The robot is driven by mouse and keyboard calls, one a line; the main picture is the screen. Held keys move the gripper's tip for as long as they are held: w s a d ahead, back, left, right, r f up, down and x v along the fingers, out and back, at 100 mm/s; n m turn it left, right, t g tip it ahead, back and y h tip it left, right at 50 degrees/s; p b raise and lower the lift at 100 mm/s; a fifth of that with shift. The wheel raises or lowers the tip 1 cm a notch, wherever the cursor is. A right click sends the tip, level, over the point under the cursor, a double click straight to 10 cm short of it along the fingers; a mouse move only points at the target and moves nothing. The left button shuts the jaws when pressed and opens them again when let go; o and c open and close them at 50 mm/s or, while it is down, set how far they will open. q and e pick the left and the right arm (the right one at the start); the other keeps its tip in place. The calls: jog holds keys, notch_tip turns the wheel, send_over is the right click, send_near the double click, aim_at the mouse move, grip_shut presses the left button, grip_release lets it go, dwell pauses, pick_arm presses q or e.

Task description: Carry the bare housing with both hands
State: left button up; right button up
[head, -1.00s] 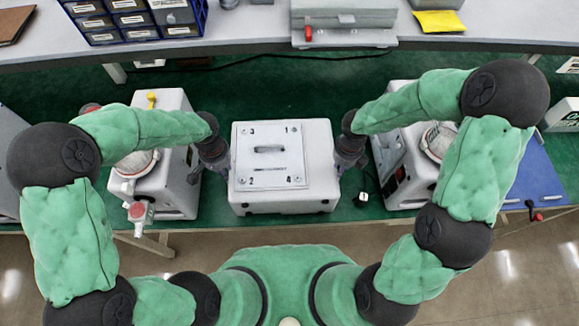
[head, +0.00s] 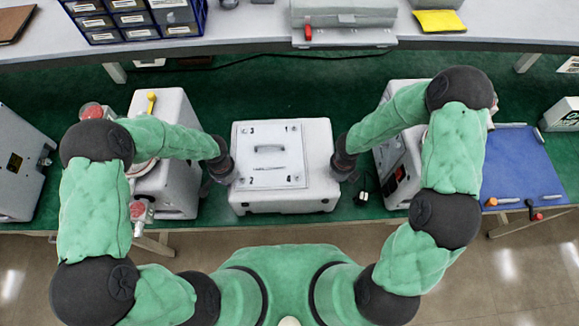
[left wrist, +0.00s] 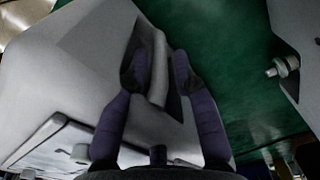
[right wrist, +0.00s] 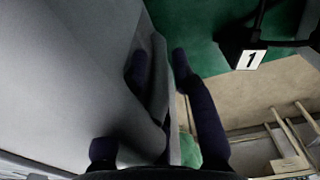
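The bare housing (head: 320,190) is a pale box with a grey top plate (head: 268,155) marked 1 to 4, standing on the green surface in the middle of the head view. My left gripper (head: 236,178) is at its left side; in the left wrist view the fingers (left wrist: 158,68) straddle a side handle (left wrist: 159,88), one finger inside the recess. My right gripper (head: 340,172) is at its right side; in the right wrist view its fingers (right wrist: 158,66) straddle the other handle (right wrist: 158,95), with a narrow gap at the outer finger. Both look open around the handles.
Pale pump units stand close on the left (head: 178,185) and right (head: 402,160). A blue mat (head: 520,170) with tools lies at far right. A grey bench (head: 250,30) with blue bins (head: 130,38) runs along the back. Green surface is clear behind the housing.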

pick_arm(q)
grip_shut()
pick_arm(e)
grip_shut()
pick_arm(q)
jog(key=shift+w+r, duration=0.1)
pick_arm(e)
jog(key=shift+w, duration=0.1)
pick_arm(q)
jog(key=shift+w+r, duration=0.1)
jog(key=shift+r, duration=0.1)
pick_arm(e)
jog(key=shift+r, duration=0.25)
